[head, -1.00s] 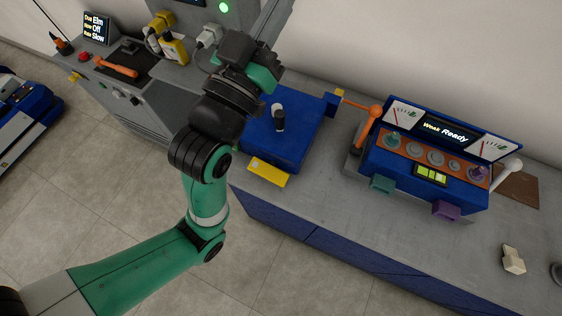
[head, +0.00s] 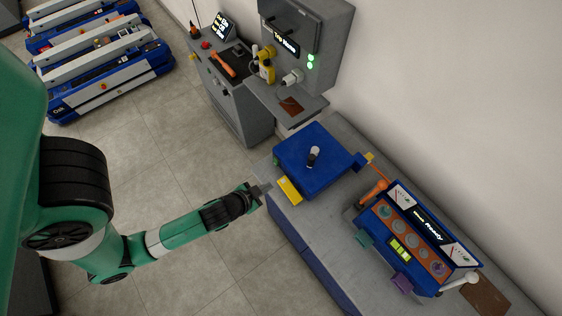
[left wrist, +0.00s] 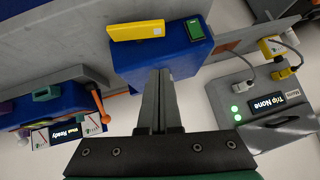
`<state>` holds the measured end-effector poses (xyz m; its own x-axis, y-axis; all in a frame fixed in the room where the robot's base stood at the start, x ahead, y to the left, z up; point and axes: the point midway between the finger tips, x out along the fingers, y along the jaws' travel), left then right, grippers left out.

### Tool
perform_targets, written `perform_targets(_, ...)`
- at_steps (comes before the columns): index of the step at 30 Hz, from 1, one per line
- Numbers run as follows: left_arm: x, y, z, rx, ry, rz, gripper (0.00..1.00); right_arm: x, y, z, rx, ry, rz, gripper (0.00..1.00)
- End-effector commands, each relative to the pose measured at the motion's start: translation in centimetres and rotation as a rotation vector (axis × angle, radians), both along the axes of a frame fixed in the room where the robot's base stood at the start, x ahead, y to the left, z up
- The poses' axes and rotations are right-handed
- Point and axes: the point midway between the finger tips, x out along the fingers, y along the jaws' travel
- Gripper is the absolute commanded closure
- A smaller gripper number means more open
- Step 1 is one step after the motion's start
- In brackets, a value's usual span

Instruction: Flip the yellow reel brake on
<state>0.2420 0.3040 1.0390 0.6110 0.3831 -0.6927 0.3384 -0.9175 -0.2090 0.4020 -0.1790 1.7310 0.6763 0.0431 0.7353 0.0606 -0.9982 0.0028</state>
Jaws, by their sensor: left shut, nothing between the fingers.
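A yellow bar, which looks like the reel brake (head: 289,190), sits along the front left side of a blue box (head: 318,170). In the left wrist view the yellow bar (left wrist: 137,31) lies at the box's edge beside a green rocker (left wrist: 194,30). My left gripper (head: 264,188) is shut and empty, just left of the yellow bar in the head view. In the left wrist view its fingers (left wrist: 161,78) overlap the blue box (left wrist: 190,60); whether they touch it I cannot tell. My right gripper is not in view.
A blue console (head: 425,238) with an orange lever (head: 373,193), knobs and a "Ready" display stands right on the grey bench. A grey cabinet (head: 310,45) with yellow and white plugs stands behind. Blue carts (head: 110,80) are at upper left. The floor between is clear.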

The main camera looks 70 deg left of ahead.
Motion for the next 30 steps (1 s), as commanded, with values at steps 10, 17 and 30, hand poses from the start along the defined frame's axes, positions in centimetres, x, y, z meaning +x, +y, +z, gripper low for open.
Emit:
perform_targets(10,0.8,0.5,-0.9,-0.001,-0.002,0.001,1.0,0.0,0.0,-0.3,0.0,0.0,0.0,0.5)
perform_targets(17,3.5,2.2,-4.0,-0.001,-0.002,0.004,1.0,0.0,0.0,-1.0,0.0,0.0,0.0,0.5)
perform_targets(30,6.0,4.5,-10.4,-0.001,0.0,-0.001,1.0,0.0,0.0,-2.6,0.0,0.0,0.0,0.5)
